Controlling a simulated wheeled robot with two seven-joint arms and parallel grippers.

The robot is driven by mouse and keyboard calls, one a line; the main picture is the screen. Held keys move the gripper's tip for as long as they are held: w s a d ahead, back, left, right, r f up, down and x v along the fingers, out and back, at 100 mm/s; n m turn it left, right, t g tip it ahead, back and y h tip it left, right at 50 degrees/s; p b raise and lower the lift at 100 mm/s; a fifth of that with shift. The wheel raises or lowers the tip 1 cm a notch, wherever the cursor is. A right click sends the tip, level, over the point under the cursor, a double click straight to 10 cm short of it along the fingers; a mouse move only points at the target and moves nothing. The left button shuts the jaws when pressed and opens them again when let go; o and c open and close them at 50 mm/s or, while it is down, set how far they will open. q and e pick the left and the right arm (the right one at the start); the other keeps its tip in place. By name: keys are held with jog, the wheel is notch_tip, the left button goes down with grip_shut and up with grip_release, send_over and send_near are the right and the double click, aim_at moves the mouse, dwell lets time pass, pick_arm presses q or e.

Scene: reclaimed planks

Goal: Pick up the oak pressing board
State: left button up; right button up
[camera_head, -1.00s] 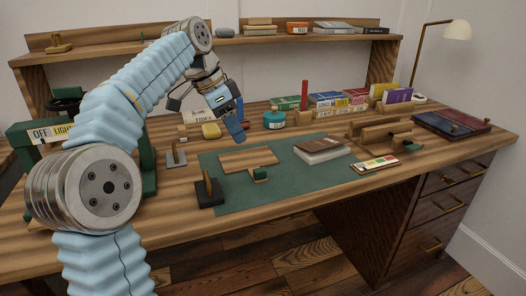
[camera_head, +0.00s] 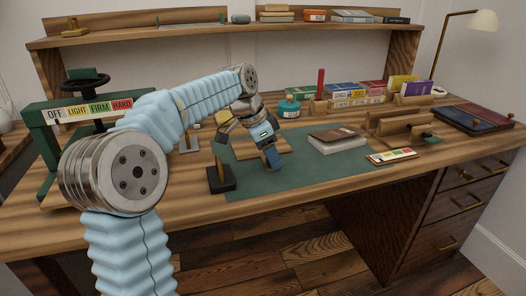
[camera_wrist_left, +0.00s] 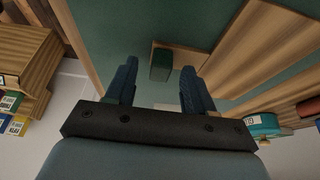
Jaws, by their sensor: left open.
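The oak pressing board (camera_head: 242,152) appears to be the flat brown board lying on the green mat (camera_head: 310,170), mostly hidden behind my left gripper in the head view. In the left wrist view a wooden piece (camera_wrist_left: 187,54) with a small dark green block (camera_wrist_left: 161,66) shows beyond the fingertips, and I take it to be this board. My left gripper (camera_head: 272,158) hangs over the board, fingers pointing down. In the left wrist view the left gripper (camera_wrist_left: 157,85) is open with nothing held between the fingers. My right gripper is out of view.
A black stand with a wooden peg (camera_head: 221,178) stands close by at front left. A green press (camera_head: 85,115) is at the left. The mat's front right is clear.

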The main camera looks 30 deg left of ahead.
pick_arm(q)
grip_shut()
dwell(0.3)
